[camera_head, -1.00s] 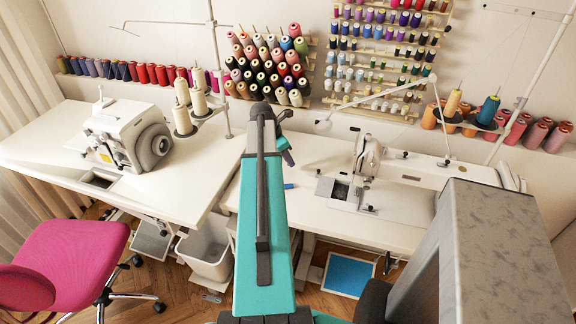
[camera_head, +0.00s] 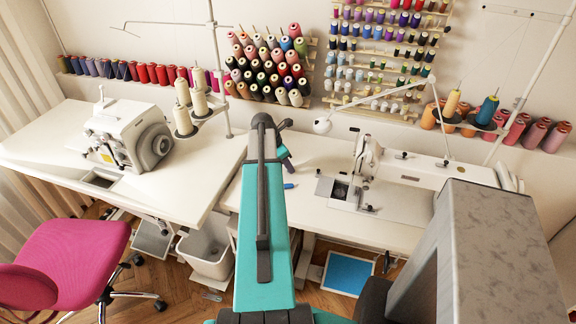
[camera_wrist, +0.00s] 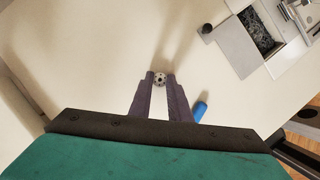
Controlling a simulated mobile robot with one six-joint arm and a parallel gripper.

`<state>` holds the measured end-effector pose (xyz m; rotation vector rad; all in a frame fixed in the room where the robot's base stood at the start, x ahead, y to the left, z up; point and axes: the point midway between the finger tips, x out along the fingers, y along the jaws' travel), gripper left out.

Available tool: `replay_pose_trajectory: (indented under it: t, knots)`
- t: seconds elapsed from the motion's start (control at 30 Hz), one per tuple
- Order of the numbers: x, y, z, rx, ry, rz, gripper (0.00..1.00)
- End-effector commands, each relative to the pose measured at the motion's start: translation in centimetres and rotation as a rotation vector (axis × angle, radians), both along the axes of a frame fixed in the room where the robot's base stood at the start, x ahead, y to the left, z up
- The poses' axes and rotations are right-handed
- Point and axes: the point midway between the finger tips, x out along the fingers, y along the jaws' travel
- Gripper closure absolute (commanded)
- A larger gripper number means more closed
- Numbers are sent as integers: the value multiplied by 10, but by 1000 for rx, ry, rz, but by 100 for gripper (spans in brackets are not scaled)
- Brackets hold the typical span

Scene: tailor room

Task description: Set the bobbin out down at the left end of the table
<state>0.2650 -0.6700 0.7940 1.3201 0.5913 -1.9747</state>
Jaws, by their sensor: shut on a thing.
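In the wrist view my gripper (camera_wrist: 160,80) is shut on the bobbin (camera_wrist: 160,78), a small metallic disc with holes held between the two dark fingertips. Pale white tabletop fills the view beyond it. In the head view my teal arm reaches over the near left part of the right-hand sewing table (camera_head: 310,212). I cannot tell whether the bobbin touches the table.
A small blue object (camera_wrist: 200,110) lies on the table right of my fingers; it also shows in the head view (camera_head: 289,186). The sewing machine (camera_head: 366,160) stands to the right. A left table with an overlocker (camera_head: 128,138) adjoins.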

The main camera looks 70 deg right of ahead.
Motion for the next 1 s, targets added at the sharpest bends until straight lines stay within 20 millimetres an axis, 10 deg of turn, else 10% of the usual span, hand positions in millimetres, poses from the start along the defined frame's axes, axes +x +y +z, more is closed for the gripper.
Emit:
replay_pose_trajectory:
  t: [0.07, 0.1, 0.2, 1.0]
  knots:
    - [0, 0, -2, 0, 0, 0, 100]
    - [0, 0, -2, 0, 0, 0, 78]
    - [0, 0, -2, 0, 0, 0, 65]
    - [9, 10, 31, -3, -1, 1, 65]
